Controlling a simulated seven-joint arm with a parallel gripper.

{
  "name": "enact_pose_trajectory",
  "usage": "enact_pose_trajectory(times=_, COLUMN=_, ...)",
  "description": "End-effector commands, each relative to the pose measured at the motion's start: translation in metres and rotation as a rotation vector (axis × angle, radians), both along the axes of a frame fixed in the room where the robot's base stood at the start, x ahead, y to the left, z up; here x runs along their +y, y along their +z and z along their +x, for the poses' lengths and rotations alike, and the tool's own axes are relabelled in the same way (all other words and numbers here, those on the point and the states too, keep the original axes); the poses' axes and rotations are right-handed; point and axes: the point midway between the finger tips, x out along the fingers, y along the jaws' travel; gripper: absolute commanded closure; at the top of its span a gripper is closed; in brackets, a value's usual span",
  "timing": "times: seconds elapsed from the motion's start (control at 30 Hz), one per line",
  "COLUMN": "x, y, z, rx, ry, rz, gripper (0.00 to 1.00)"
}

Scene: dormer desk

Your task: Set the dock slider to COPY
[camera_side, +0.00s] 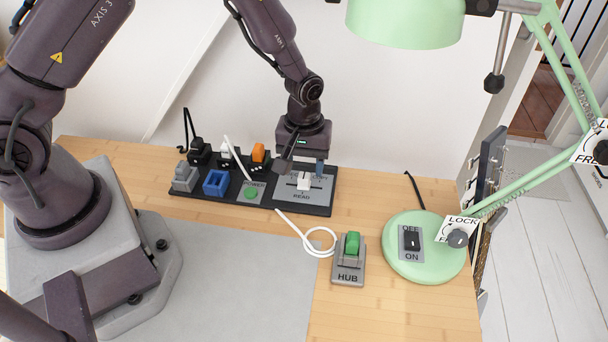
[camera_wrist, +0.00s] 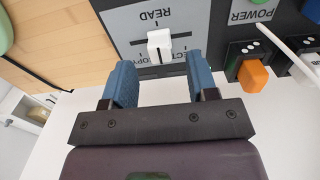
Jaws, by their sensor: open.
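The dock slider's white knob (camera_side: 304,181) stands on a grey plate on the black dock. In the side view, READ is printed on the near side and partly hidden lettering lies on the far side. In the wrist view the knob (camera_wrist: 160,45) sits near the middle of a dark slot line, with READ above it and COPY, partly covered, below left. My gripper (camera_side: 303,167) is over the plate, just behind the knob. In the wrist view my gripper (camera_wrist: 160,68) has its two blue fingers apart and empty, one to each side of the knob, without visible contact.
The dock (camera_side: 225,195) also carries a blue socket, a green POWER button (camera_side: 251,192) and several plugs, one orange (camera_side: 259,153). A white cable runs to the HUB (camera_side: 348,262). A green lamp (camera_side: 424,247) stands right. The wall is close behind the dock.

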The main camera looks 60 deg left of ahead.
Motion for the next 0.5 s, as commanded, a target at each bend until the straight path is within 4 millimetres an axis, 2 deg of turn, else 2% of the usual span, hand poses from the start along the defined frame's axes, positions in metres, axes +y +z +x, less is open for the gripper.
enact_pose_trajectory(times=0.03, x=0.0, y=-0.01, z=-0.001, rx=0.004, ry=0.0, rz=0.0, gripper=0.47)
enact_pose_trajectory(times=0.2, x=0.0, y=-0.03, z=0.0, rx=0.001, ry=0.001, rz=0.0, gripper=0.47)
enact_pose_trajectory(times=0.5, x=0.0, y=-0.038, z=0.0, rx=-0.001, ry=0.001, rz=-0.001, gripper=0.47)
